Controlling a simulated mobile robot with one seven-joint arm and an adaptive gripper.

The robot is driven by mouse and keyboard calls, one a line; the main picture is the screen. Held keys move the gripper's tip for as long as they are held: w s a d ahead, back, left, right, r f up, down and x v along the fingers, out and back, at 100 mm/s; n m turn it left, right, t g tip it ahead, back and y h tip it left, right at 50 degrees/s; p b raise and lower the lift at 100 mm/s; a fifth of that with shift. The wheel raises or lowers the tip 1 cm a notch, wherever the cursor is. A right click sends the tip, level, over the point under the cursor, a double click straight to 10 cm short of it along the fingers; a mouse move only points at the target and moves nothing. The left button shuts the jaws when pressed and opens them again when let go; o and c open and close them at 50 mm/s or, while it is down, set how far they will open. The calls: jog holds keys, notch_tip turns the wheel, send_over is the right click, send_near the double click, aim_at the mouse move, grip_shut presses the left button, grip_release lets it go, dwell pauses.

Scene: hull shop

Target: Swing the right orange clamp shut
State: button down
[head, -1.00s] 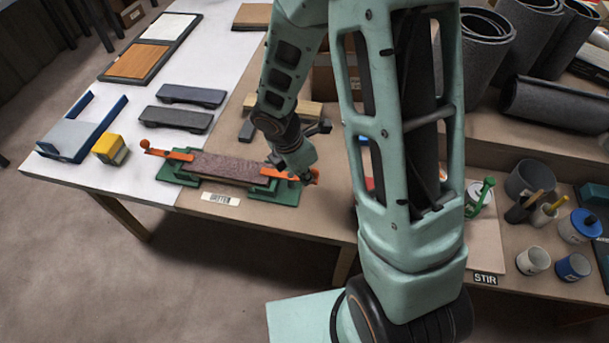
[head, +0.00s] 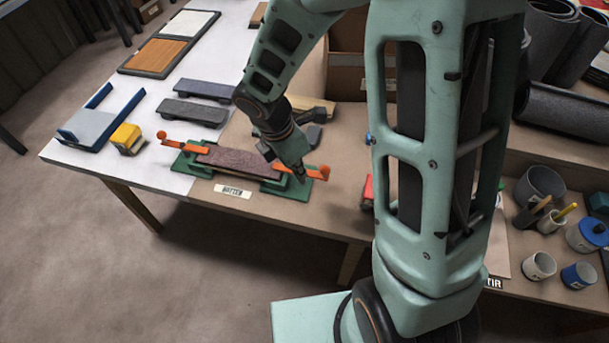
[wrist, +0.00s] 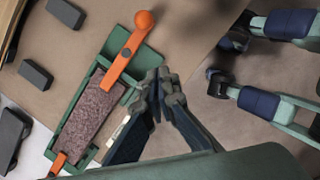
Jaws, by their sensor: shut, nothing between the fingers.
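The right orange clamp (head: 317,172) is at the right end of a green fixture (head: 191,169). In the wrist view, this clamp (wrist: 126,53) has a round knob pointing outward, and its inner end meets the end of a mottled brown-purple batten (wrist: 90,118). The batten (head: 238,157) lies along the fixture. The left orange clamp (head: 185,143) points outward at the other end. My gripper (head: 301,177) is shut and empty beside the right clamp, on its front side. In the wrist view the closed fingertips (wrist: 160,80) are apart from the clamp's lever, over the fixture's edge.
A label (head: 233,191) lies in front of the fixture, near the table's front edge. Dark blocks (head: 193,113) and a yellow block (head: 127,138) stand behind and left. A red item (head: 367,192) is to the right, partly behind my arm.

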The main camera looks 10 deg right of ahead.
jog(key=shift+v, duration=1.45)
